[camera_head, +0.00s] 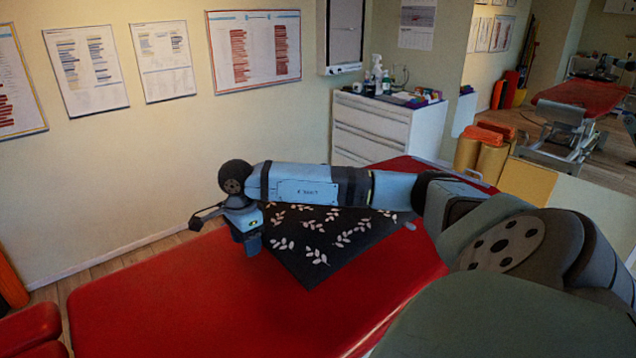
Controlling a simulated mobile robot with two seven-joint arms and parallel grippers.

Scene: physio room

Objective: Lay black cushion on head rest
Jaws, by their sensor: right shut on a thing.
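The black cushion (322,256), with a white leaf pattern, is over the red treatment table (200,303). My right arm crosses above it and hides part of its far side. My right gripper (254,246) is at the cushion's left edge and is shut on it; the fingertips are partly hidden. I cannot tell whether the cushion touches the table. At the lower left, red padded pieces (30,324) sit apart from the main pad by a gap; they look like the head rest and are cut off by the picture edge. My left gripper is not in view.
A white drawer cabinet (372,130) with bottles on top stands behind the table. The wall with posters (254,50) runs along the far side. A mirror at the right reflects a red table (583,96). The left part of the table is bare.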

